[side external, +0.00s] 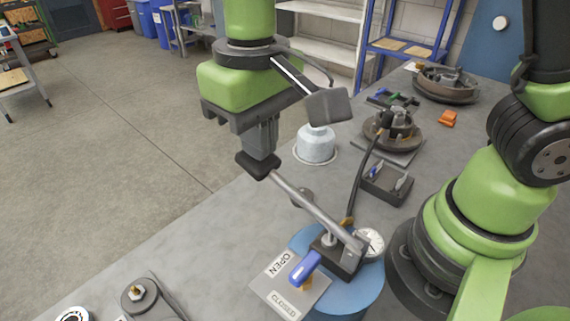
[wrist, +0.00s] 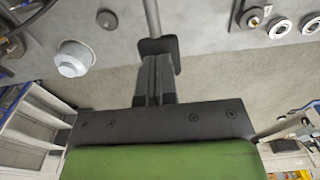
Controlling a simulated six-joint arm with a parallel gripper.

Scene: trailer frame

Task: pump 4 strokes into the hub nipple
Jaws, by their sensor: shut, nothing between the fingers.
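My gripper (side external: 262,145) is shut with its fingertips at the black grip (side external: 257,165) on the end of the pump lever (side external: 315,212); nothing is between the fingers. In the wrist view the closed fingers (wrist: 155,82) reach the same grip (wrist: 160,45); I cannot tell if they touch it. The lever slopes up from the pump head (side external: 338,256), on a blue drum (side external: 352,300). A round gauge (side external: 369,242) sits beside the head. A black hose (side external: 362,180) runs to the hub (side external: 402,130); its nipple is hidden at the hose end.
A blue valve handle (side external: 305,267) sits on a plate marked OPEN and CLOSED (side external: 268,290). A pale canister (side external: 316,144) stands behind the lever, also in the wrist view (wrist: 73,58). A black tray (side external: 387,184) lies near the hose. Another hub (side external: 447,84) is farther back.

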